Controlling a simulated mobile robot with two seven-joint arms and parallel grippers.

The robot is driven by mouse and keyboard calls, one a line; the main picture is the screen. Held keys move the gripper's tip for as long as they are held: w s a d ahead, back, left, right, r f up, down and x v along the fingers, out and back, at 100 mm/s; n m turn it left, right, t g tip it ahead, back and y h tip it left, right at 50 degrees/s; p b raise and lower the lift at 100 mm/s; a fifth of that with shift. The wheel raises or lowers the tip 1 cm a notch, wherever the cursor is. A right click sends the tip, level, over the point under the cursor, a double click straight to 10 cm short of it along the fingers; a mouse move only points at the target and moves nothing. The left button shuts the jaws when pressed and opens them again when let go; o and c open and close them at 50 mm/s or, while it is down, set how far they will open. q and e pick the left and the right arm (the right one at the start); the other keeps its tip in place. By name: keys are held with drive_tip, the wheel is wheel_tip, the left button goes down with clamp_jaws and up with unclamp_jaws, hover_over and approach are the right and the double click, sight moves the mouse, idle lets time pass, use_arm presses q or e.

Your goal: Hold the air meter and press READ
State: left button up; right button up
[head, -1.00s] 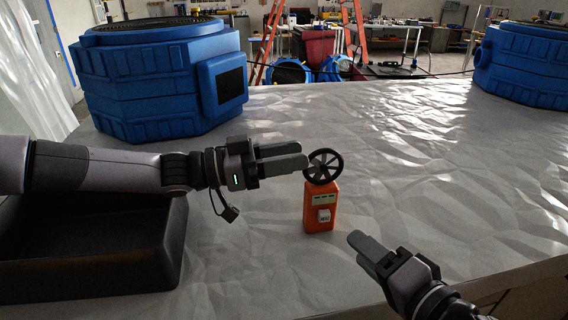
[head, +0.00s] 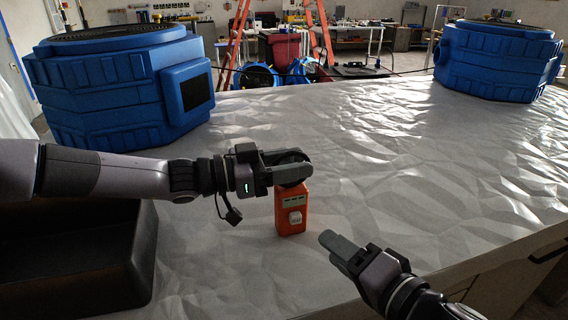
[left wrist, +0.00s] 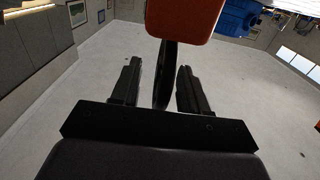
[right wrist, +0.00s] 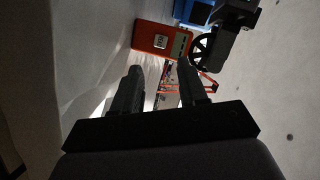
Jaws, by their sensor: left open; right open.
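The air meter (head: 291,212) stands upright on the table, an orange body with a small display, a white READ button (head: 295,217) on its front and a dark fan wheel on top. My left gripper (head: 296,168) is open at the wheel, its fingers hiding much of it in the head view. In the left wrist view the wheel (left wrist: 165,75) stands edge-on between the two spread fingers, with a gap on each side. My right gripper (head: 336,246) is open and empty, in front of the meter and to its right. The right wrist view shows the meter (right wrist: 150,37) ahead of its fingers.
A black bin (head: 100,285) stands at the left under my left arm. Blue air movers stand at the back left (head: 100,90) and back right (head: 495,65). The crumpled white sheeting on the table (head: 420,170) is clear to the right of the meter.

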use_arm(q)
clamp_jaws()
use_arm(e)
clamp_jaws()
idle(1.5)
